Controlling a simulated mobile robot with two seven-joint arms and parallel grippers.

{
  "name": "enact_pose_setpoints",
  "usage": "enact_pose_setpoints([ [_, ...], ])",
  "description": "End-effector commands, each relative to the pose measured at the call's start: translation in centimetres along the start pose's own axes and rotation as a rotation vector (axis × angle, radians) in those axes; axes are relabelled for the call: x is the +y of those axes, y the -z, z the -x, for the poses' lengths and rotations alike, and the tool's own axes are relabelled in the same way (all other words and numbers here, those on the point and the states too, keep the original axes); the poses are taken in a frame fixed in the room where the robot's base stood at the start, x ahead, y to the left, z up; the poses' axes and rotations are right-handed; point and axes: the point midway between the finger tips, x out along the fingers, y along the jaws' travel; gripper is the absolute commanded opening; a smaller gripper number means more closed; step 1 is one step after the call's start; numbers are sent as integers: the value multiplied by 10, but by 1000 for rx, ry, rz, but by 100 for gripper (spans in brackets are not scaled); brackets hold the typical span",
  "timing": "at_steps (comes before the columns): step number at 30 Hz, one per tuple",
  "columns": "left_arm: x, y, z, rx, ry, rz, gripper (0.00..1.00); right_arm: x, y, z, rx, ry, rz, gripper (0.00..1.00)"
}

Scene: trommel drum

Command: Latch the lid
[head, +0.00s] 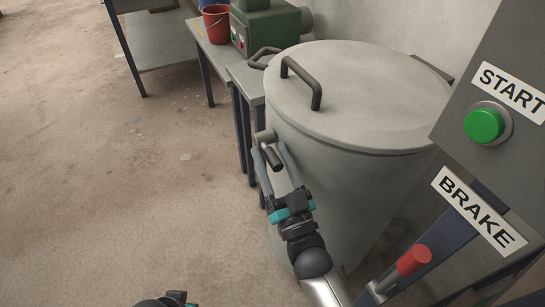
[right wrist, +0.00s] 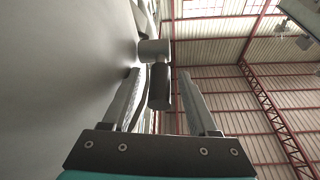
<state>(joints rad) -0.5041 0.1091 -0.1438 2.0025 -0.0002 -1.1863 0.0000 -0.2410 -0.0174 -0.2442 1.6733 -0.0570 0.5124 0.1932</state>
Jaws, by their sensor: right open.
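The round grey lid (head: 360,95) lies flat on the large grey drum (head: 350,190), with a dark bar handle (head: 302,82) on top. A latch with a dark cylindrical grip (head: 272,158) sticks out from the drum's left side just below the rim. In the right wrist view the grip (right wrist: 160,88) hangs from a grey round mount (right wrist: 153,50). My right gripper (head: 270,150) is open, its fingers on either side of the grip, with a gap on the right; contact on the left is unclear. A dark part of my left gripper (head: 165,299) shows at the bottom edge, mostly cut off.
A control panel at right bears a green START button (head: 484,125) and a BRAKE label (head: 478,212), with a red-gripped lever (head: 413,260) below. Behind the drum's left side stand a bench with a green machine (head: 268,28) and a red bucket (head: 217,22). The floor at left is clear.

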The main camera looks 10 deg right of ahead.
Motion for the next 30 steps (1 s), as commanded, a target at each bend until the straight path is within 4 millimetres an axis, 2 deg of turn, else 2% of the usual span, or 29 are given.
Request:
enact_pose_setpoints([
  [2, 0, 0, 0, 0, 0, 0, 0, 0, 0, 0, 0, 0, 0, 56],
  [17, 0, 0, 0, 1, -1, 0, 0, 0, 0, 1, -1, 0, 0, 0],
  [30, 0, 0, 0, 0, -1, 0, 0, 0, -1, 1, -1, 0, 1, 0],
])
